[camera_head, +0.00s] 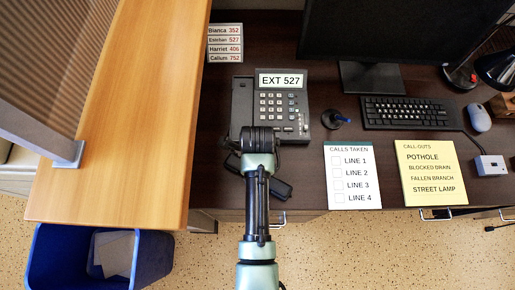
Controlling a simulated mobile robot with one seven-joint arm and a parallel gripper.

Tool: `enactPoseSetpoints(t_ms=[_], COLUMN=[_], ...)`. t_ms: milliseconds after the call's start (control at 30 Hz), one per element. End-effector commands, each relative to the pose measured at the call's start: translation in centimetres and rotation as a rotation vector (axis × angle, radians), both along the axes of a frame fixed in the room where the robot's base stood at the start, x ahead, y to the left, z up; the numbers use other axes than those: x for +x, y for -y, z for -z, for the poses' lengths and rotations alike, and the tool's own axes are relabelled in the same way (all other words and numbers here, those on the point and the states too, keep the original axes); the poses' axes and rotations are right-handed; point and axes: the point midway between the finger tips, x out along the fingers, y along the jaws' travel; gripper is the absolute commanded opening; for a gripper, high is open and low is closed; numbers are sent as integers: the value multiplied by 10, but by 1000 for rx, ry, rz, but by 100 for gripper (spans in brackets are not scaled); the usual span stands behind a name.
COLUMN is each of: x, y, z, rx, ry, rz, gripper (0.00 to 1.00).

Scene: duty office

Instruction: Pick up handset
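A dark grey desk phone (291,105) sits on the brown desk, with a display reading EXT 527 and a keypad. The left strip of the phone looks like its cradle, and I see no handset clearly resting there. A dark, long piece that looks like the handset (282,190) lies slantwise near the desk's front edge, its middle hidden under my arm. My gripper (257,133) is at the phone's front edge, seen from above and behind. Its fingers are not clearly visible, so I cannot tell whether it is open or touches anything.
A CALLS TAKEN sheet (352,177) and a yellow CALL-OUTS sheet (432,174) lie to the right. A wooden partition top (130,110) bounds the left; a blue bin (60,262) stands below.

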Motion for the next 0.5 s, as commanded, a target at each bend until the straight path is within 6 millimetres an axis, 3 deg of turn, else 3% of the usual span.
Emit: enactPoseSetpoints(t_ms=[100, 333, 500], x=[0, 0, 0], y=[0, 0, 0], z=[9, 10, 10], rx=[0, 0, 0], ry=[0, 1, 1], rz=[0, 0, 0], gripper=[79, 79, 48])
